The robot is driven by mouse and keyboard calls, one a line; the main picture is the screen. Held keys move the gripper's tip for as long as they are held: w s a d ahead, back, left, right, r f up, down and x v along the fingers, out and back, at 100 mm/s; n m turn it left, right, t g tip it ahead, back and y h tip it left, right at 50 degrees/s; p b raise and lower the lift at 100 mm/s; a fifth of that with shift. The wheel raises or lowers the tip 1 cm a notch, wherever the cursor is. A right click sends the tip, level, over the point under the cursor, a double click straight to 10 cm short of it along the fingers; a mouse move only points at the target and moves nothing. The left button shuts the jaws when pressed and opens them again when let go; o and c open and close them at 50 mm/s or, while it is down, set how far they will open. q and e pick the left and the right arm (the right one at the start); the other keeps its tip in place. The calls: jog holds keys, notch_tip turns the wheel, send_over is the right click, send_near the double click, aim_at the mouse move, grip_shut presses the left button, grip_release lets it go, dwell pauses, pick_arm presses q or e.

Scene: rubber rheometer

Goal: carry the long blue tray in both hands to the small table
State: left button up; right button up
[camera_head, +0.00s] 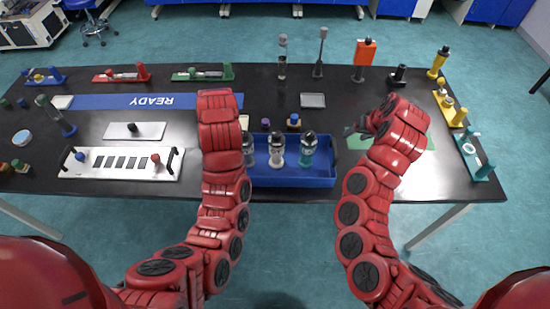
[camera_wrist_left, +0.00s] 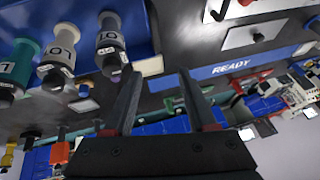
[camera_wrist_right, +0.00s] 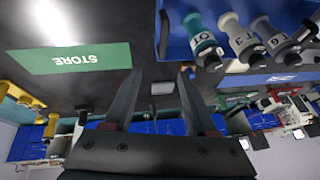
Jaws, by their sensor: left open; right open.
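The long blue tray (camera_head: 290,181) sits on the black table, with several capped bottles standing in it. Its right end has a dark handle, seen in the right wrist view (camera_wrist_right: 164,35). The tray also fills the upper left of the left wrist view (camera_wrist_left: 140,25). My right gripper (camera_head: 350,130) is open and empty, just off the tray's right end; its fingers also show in the right wrist view (camera_wrist_right: 160,72). My left gripper (camera_wrist_left: 157,74) is open and empty near the tray's left end. My left arm hides it in the head view. No small table is recognisable.
The black table (camera_head: 330,85) is crowded: a blue READY strip (camera_head: 110,101), a white slotted panel (camera_head: 90,173) left of the tray, and a green STORE mat (camera_wrist_right: 80,59) to the right. Stands and yellow holders (camera_head: 455,115) line the back and right edge. Floor is open in front.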

aim_at(336, 149)
pick_arm(q)
jog(key=shift+s+d+r+g, duration=0.1)
jog(key=shift+s+d+g, duration=0.2)
jog(key=shift+s+d, duration=0.15)
pick_arm(e)
jog(key=shift+s+r+g, duration=0.25)
jog(key=shift+s+g, duration=0.05)
jog(key=shift+s, duration=0.3)
pick_arm(q)
jog(key=shift+a, duration=0.1)
jog(key=x, duration=1.7)
jog(key=shift+w+a, duration=0.1)
pick_arm(e)
jog(key=x, duration=1.7)
jog(key=shift+w+a+f, duration=0.1)
jog(key=shift+a, duration=0.2)
pick_arm(q)
grip_shut()
pick_arm(e)
grip_shut()
